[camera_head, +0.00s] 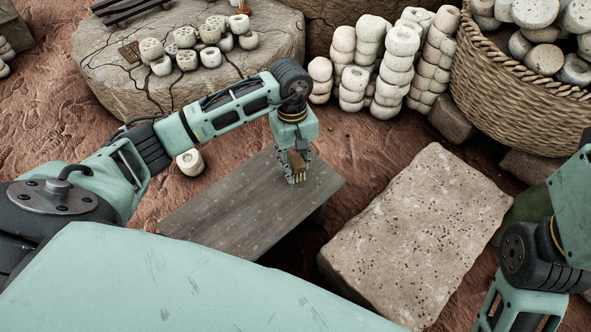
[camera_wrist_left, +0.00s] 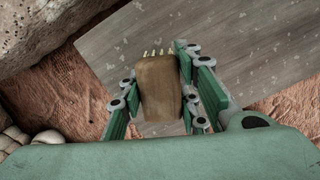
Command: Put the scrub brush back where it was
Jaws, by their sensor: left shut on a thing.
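The scrub brush (camera_wrist_left: 160,88) has a brown wooden block and pale bristle tufts at one end. My left gripper (camera_head: 295,176) is shut on it, with the green fingers on both sides of the block in the left wrist view (camera_wrist_left: 163,95). In the head view the brush (camera_head: 297,163) shows between the fingers over the right part of the grey wooden bench (camera_head: 215,205). I cannot tell whether the brush touches the bench top.
A pale pitted stone block (camera_head: 420,230) stands right of the bench. A round cracked stone slab (camera_head: 110,75) with small clay pieces is at the back left. Stacked clay pieces (camera_head: 385,70) and a wicker basket (camera_head: 520,90) are behind. The left bench top is bare.

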